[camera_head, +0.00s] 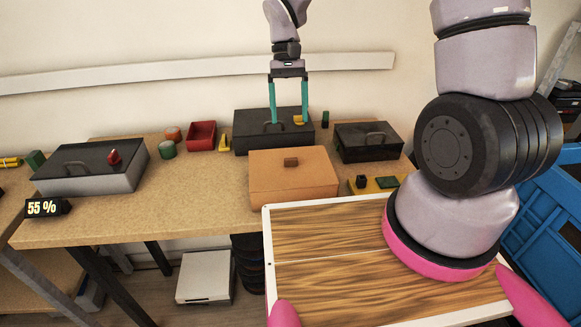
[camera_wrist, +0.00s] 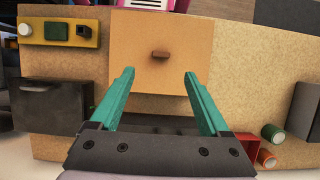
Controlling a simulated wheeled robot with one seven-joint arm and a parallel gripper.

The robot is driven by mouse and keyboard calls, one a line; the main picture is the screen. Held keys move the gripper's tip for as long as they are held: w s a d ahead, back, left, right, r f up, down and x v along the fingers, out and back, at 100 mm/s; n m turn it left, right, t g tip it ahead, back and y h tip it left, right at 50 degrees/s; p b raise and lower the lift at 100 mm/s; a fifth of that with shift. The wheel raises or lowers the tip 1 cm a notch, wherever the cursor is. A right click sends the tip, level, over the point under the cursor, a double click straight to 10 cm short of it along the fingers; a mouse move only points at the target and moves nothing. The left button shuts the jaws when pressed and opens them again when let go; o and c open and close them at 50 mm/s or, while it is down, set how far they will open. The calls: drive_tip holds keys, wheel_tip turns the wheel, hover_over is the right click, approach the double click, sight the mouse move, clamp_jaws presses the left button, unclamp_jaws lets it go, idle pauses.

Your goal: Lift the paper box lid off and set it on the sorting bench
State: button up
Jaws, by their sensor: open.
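The paper box (camera_head: 262,202) is a tan cardboard-coloured box near the front edge of the worktop. Its lid (camera_head: 318,163) is on it, with a small brown knob (camera_head: 291,162) on top. The wrist view shows the lid (camera_wrist: 190,38) and its knob (camera_wrist: 160,55) ahead of the fingertips. My gripper (camera_head: 289,122) has two teal fingers, wide apart and empty. It hangs over the black handled box, behind the paper box, apart from the knob. The wrist view shows the open fingers (camera_wrist: 158,74) too. The particleboard bench (camera_head: 190,195) carries the boxes; no label marks it as the sorting bench.
The black handled box (camera_head: 243,134) is behind, and a smaller black box (camera_head: 370,143) stands to the right. A red bin (camera_head: 201,135), a green can (camera_head: 167,149) and a grey, dark-topped case (camera_head: 92,168) stand left. Bare bench lies between the case and paper box.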

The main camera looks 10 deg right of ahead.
sight(290, 153)
drive_tip(key=x, duration=1)
drive_tip(key=shift+a+f, duration=0.15)
drive_tip(key=shift+f, duration=0.25)
clamp_jaws()
